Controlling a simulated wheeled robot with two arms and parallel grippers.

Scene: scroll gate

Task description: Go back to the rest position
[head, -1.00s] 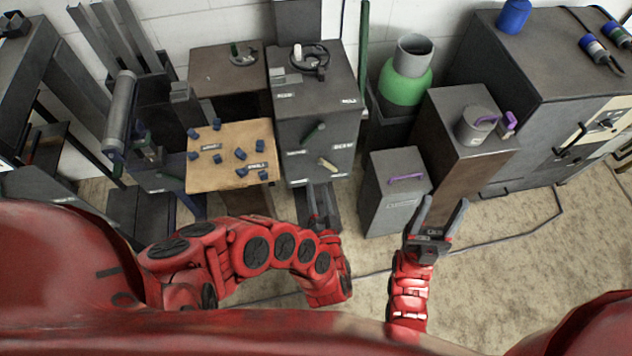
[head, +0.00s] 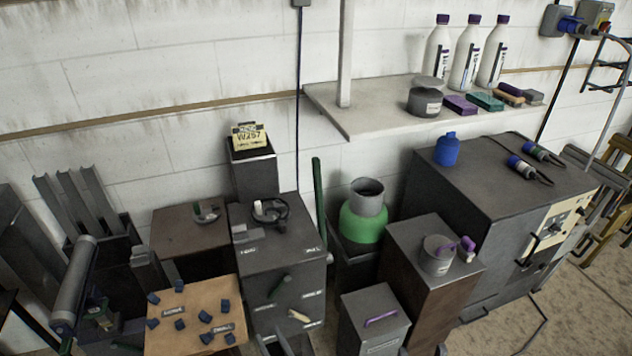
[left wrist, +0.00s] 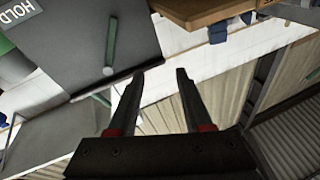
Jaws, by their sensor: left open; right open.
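My left gripper (left wrist: 159,75) is open and empty in the left wrist view, its two dark fingers apart. A grey cabinet face with a green handle (left wrist: 112,42) lies beyond it at the upper left of that view, apart from the fingers. In the head view only the tips of my left gripper (head: 274,344) show at the bottom edge, in front of the grey cabinet (head: 255,285). Tips of my right gripper (head: 422,350) barely show at the bottom edge, below the brown-sided pedestal. Nothing is seen held.
A wooden board (head: 160,335) with several blue pieces stands at the lower left. A grey box with a purple handle (head: 378,318) and a green-banded container (head: 362,222) stand centrally. A large dark machine (head: 480,190) is at right. Bare floor (head: 575,310) lies lower right.

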